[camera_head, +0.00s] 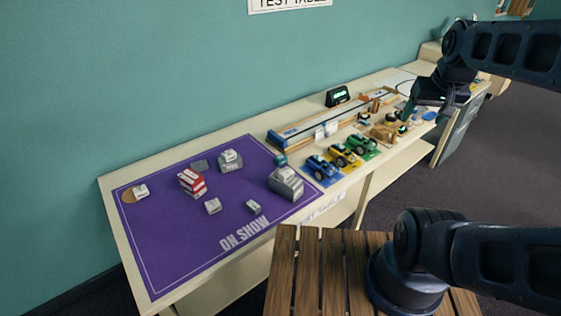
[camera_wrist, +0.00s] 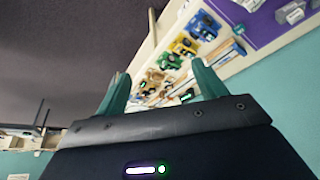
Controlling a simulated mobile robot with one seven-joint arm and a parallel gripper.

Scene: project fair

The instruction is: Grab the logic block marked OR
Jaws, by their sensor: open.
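Several small blocks lie on the purple mat (camera_head: 160,245) marked ON SHOW in the head view. They include a white-topped block on a round brown disc (camera_head: 141,190), a red and white block (camera_head: 192,181), two small grey-white blocks (camera_head: 213,206) (camera_head: 253,207), and larger grey pieces (camera_head: 230,160) (camera_head: 286,182). Their labels are too small to read, so I cannot tell which is marked OR. My gripper (camera_wrist: 163,88) is open and empty in the wrist view. In the head view it is over the far right of the table, well away from the mat.
Blue, yellow and green toy cars (camera_head: 322,170) (camera_head: 343,155) (camera_head: 361,144) stand right of the mat. A long track (camera_head: 300,128) runs behind them, with a green-lit display (camera_head: 338,96). A wooden slatted surface (camera_head: 312,270) is in front. The mat has bare room between blocks.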

